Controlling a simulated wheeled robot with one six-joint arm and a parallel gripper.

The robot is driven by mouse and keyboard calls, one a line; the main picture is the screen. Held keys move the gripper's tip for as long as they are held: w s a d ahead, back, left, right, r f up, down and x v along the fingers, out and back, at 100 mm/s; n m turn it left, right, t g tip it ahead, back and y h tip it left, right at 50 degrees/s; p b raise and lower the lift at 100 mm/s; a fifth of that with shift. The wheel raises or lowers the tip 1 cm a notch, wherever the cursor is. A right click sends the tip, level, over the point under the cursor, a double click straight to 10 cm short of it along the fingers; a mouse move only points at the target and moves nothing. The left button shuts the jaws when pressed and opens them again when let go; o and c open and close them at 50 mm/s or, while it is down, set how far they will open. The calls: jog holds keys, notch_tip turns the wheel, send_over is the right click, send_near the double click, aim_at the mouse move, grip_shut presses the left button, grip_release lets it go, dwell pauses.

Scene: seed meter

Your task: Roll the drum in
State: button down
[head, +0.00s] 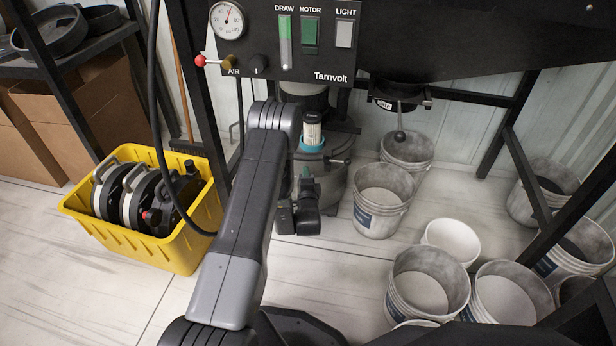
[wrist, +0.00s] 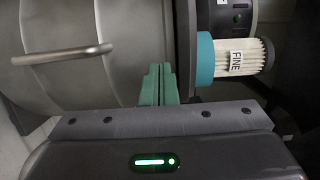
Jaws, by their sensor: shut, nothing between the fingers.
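A grey round drum (head: 333,207) stands on the floor under the control panel, partly hidden behind my arm and gripper. In the wrist view its grey wall (wrist: 130,45) fills the upper left, with a metal bar handle (wrist: 65,55). My gripper (head: 305,177) is at the drum's near side; in the wrist view its green fingers (wrist: 158,82) are together and empty, close in front of the drum. I cannot tell whether they touch it. A pale pleated filter marked FINE (head: 312,130), with a teal collar, sits above the drum; it also shows in the wrist view (wrist: 235,58).
A yellow crate (head: 160,252) holding several wheel-like units with handles stands at left. Several grey buckets (head: 382,206) and a white tub (head: 451,238) stand at right. A black hose (head: 155,120) hangs between crate and arm. Dark frame legs (head: 200,90) flank the drum.

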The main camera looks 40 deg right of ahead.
jog(key=p+v, duration=0.3)
jog(key=v, duration=0.7)
jog(key=shift+s+a, duration=0.25)
jog(key=shift+a, duration=0.15)
jog(key=shift+w, duration=0.1)
